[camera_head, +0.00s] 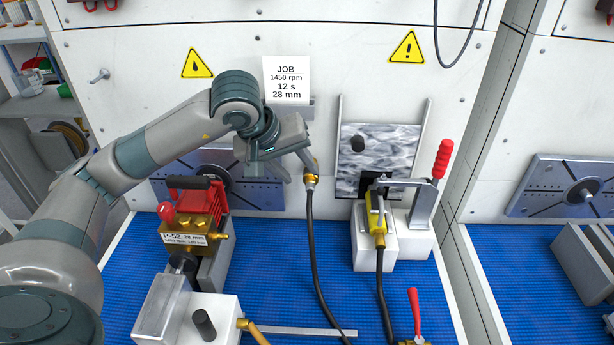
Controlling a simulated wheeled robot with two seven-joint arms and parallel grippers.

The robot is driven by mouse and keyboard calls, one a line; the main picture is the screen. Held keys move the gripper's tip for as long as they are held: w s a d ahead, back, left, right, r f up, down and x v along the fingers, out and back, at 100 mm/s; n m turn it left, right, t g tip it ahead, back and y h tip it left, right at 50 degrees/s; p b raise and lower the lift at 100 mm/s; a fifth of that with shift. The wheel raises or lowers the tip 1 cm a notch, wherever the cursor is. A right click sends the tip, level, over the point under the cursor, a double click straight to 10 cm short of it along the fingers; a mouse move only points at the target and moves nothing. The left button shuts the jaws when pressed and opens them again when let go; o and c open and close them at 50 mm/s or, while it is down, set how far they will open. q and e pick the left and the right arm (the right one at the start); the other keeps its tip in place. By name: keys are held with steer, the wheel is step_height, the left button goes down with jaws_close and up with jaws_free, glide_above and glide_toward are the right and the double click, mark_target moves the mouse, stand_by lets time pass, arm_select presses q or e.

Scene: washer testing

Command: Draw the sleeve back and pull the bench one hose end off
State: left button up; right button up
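A black hose (313,240) with a brass hose end (310,181) at its top hangs in front of the back panel. My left gripper (303,172) reaches in from the upper left, right at this hose end. Its two fingers look apart, one left of the brass end and one against or just in front of its upper part. I cannot tell whether they touch it. The fingers hide the top of the hose end, its sleeve and whatever it is fitted to. My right gripper is not in view.
A red and brass pump (190,228) labelled P-52 stands on the blue mat (280,275) at left. A toggle clamp with a red handle (443,160) and a yellow-brass fitting (377,222) with a second hose stand at right. A job card (286,82) is above.

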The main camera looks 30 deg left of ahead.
mark_target(309, 183)
arm_select(q)
steer(key=shift+p+x, duration=0.8)
steer(key=shift+x, duration=2.3)
jaws_close()
